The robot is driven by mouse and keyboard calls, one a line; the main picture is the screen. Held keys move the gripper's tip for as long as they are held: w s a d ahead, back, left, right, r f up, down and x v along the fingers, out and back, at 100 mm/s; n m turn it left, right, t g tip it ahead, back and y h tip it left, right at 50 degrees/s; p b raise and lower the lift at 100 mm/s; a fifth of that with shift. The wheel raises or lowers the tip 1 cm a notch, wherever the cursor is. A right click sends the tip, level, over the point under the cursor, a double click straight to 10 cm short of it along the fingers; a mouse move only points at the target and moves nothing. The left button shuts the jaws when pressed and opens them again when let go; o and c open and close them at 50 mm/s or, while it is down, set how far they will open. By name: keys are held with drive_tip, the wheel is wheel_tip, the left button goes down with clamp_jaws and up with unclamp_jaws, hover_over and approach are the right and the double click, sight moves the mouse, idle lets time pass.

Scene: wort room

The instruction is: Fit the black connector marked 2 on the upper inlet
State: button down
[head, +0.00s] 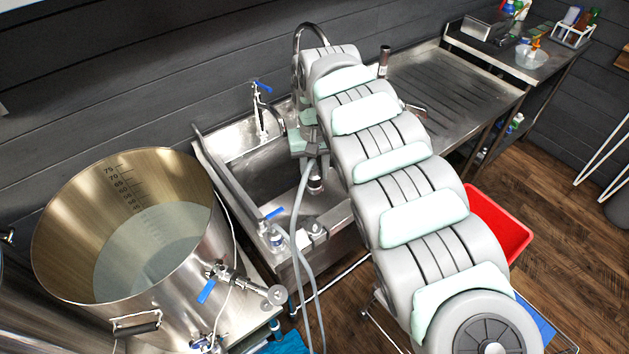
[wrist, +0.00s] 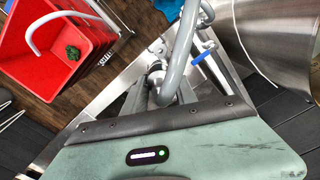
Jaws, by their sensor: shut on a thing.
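My gripper (head: 308,158) is above the sink, its pale green body at the end of my arm. It is shut on a grey hose end with a dark connector (head: 316,184) that hangs below the jaws. No number can be read on it. Below and left of it, a pipe fitting with a blue lever (head: 272,214) stands at the sink's front edge, apart from the connector. Which fitting is the upper inlet I cannot tell. In the wrist view the grey hose (wrist: 183,50) loops past the jaw edge, beside a metal fitting (wrist: 155,75); the fingertips are hidden.
A large steel kettle (head: 205,235) with liquid stands at the left, its valve (head: 240,282) facing the sink. A tap (head: 260,110) rises behind the sink (head: 240,192). A red crate (head: 505,226) is on the floor at the right. The drainboard (head: 440,85) is mostly clear.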

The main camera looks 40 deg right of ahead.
drive_tip(key=shift+r, duration=0.3)
drive_tip(key=shift+r, duration=0.1)
drive_tip(key=shift+r+p, duration=1.8)
drive_tip(key=shift+r, duration=0.4)
